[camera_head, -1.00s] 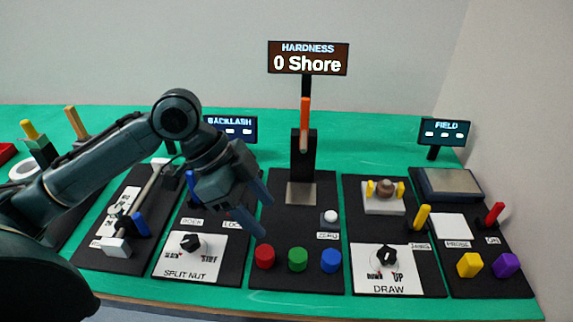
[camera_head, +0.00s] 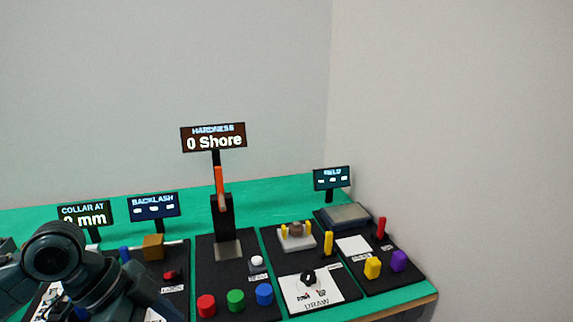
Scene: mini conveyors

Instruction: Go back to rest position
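My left arm comes in at the lower left of the head view, in front of the collar and backlash stations. Its gripper end points down toward the bottom edge, and the fingers are mostly cut off or hidden, so I cannot tell whether they are open. My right gripper is not in view. The hardness station stands near the middle, with its display (camera_head: 214,138) reading 0 Shore and an orange lever (camera_head: 219,184) standing upright. Red (camera_head: 206,306), green (camera_head: 236,300) and blue (camera_head: 264,294) buttons sit at its front.
The green table (camera_head: 400,303) ends at a right front edge. The draw panel (camera_head: 311,290) has a black knob. Beyond it are yellow (camera_head: 372,267) and purple (camera_head: 399,260) blocks and the field display (camera_head: 331,178). A plain wall stands behind and to the right.

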